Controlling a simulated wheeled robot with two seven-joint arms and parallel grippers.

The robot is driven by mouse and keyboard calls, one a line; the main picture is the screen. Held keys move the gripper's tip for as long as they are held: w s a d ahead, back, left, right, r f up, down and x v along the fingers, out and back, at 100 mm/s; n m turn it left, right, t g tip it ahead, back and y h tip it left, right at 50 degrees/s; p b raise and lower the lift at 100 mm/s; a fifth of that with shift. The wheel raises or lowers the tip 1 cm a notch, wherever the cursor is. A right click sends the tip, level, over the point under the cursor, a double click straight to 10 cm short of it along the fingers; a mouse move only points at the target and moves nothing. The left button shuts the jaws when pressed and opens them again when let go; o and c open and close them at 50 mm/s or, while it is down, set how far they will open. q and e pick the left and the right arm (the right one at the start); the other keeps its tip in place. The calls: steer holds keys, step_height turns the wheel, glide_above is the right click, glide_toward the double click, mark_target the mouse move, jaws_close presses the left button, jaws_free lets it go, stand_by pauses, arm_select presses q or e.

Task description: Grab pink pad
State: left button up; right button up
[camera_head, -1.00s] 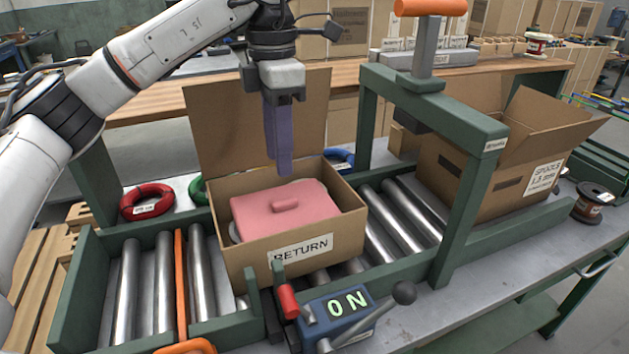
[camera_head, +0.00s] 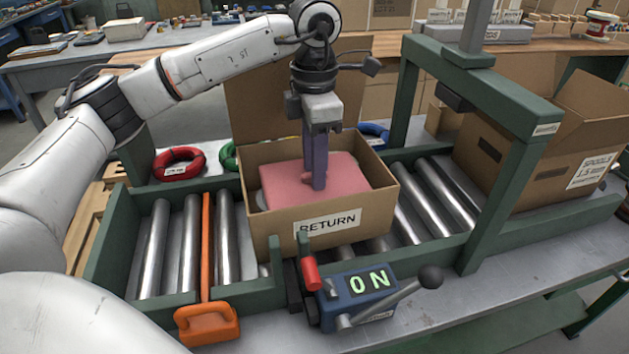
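The pink pad (camera_head: 283,186) lies inside the open cardboard box labelled RETURN (camera_head: 271,228), on the roller conveyor. A small raised grip on its top is mostly covered by my gripper. My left gripper (camera_head: 318,186) points straight down into the box, its purple fingers at the pad's raised grip. From this angle the fingers overlap one another, so whether they are open or closed on the grip cannot be told. My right gripper is not in view.
A green frame (camera_head: 490,215) stands over the rollers right of the box. A second open cardboard box (camera_head: 540,150) is beyond it. A blue ON switch box (camera_head: 360,300) with a lever is in front. Red (camera_head: 179,164) and blue (camera_head: 375,131) coils lie behind the conveyor.

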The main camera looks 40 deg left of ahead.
arm_select(q)
jaws_close()
